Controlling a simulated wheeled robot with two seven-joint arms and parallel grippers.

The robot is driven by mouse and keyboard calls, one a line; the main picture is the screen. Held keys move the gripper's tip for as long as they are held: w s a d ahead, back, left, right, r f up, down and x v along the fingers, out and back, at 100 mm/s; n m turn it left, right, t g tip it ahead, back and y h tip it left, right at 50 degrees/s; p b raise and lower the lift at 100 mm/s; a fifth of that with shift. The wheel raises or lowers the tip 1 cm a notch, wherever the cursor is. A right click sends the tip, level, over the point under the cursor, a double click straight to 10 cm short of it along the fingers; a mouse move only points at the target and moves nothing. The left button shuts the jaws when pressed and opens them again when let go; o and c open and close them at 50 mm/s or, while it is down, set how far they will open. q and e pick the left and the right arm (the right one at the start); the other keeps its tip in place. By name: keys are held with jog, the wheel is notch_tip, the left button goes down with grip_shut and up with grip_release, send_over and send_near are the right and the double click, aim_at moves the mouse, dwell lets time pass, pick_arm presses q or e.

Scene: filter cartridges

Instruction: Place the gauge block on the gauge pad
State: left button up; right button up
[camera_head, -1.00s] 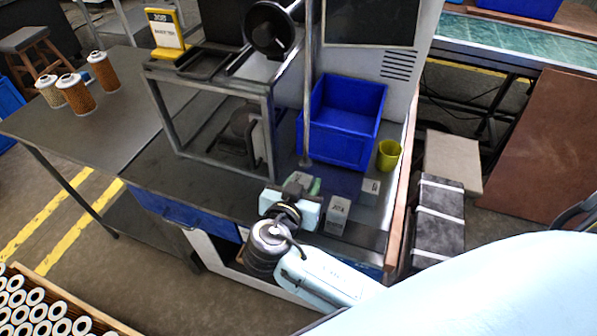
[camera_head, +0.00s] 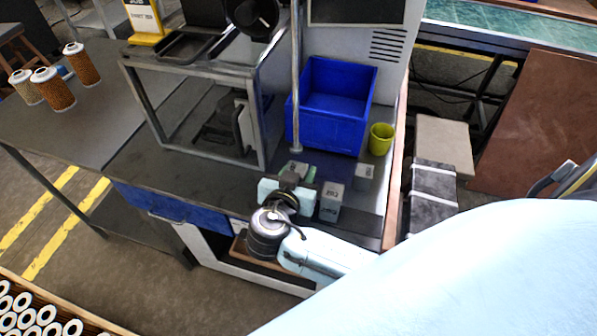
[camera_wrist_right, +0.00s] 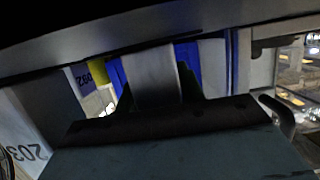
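Several small grey blocks stand near the front of the bench. My right gripper (camera_head: 296,174) points away from me with its dark green fingers on both sides of one grey block (camera_wrist_right: 154,78), which fills the gap between them. In the head view this block is partly hidden by the gripper. A taller grey block (camera_head: 330,201) with dark print stands just right of the gripper, and a smaller grey block (camera_head: 364,177) stands beyond it. The wrist view shows a block marked 203 (camera_wrist_right: 30,140) at left. I cannot clearly make out the gauge pad. My left gripper is not in view.
A blue bin (camera_head: 332,138) and a yellow cup (camera_head: 381,139) stand behind the blocks. A thin metal post (camera_head: 296,90) rises just behind the gripper. A grey metal frame (camera_head: 190,75) stands to the left. The bench front left of the gripper is clear.

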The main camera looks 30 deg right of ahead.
jog(key=o, duration=0.4)
jog(key=shift+r, duration=0.2)
jog(key=v, duration=1.2)
